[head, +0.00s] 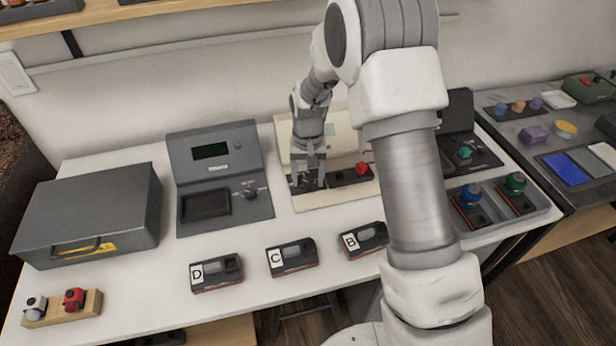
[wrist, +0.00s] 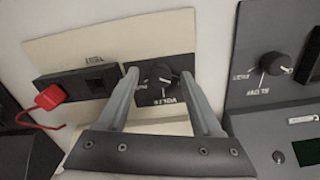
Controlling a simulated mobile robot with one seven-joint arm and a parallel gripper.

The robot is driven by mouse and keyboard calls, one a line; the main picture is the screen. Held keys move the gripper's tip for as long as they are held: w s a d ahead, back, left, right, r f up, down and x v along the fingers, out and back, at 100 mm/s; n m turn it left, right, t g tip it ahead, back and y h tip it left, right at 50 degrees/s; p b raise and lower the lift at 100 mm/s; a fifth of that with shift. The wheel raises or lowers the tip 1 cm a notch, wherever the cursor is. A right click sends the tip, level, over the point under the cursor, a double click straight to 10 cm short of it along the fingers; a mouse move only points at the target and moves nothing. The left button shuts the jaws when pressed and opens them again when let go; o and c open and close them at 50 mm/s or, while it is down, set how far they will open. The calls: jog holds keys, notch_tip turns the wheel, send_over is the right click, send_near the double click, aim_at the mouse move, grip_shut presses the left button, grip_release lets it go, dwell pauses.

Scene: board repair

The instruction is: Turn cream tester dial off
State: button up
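The cream tester (head: 345,139) stands on the white bench, partly hidden behind my arm in the head view. Its cream panel (wrist: 185,35) also shows in the wrist view. The black tester dial (wrist: 160,74) sits on a dark plate with white lettering; the setting it points to is too small to read surely. My gripper (head: 308,181) points down at the tester's left part and hides the dial in the head view. In the wrist view its fingers are apart, one on each side of the dial, with small gaps visible.
A red plug (head: 362,168) is on the tester's right side. A grey tester (head: 213,155) with its own dial (head: 249,191) stands to the left. Boxes D (head: 216,272), C (head: 292,257) and B (head: 363,240) lie in front. A dark case (head: 88,208) stands far left.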

notch_tip(320, 180, up, 18)
jog(key=p, duration=0.3)
jog(key=shift+f, duration=0.25)
jog(key=shift+r, duration=0.1)
dwell(0.3)
notch_tip(320, 180, up, 8)
jog(key=t+p, duration=0.1)
jog(key=p, duration=0.1)
send_over(308, 182)
jog(key=s+d, duration=0.3)
jog(key=s, duration=0.2)
jog(key=s+d+r+t+p, duration=0.3)
jog(key=s+d+r, duration=0.2)
jog(key=s+r, duration=0.65)
jog(key=s+d+t+p, duration=0.1)
jog(key=s+d+p, duration=0.1)
jog(key=s, duration=0.8)
jog(key=shift+s+n+t, duration=0.2)
jog(key=shift+n+t, duration=0.1)
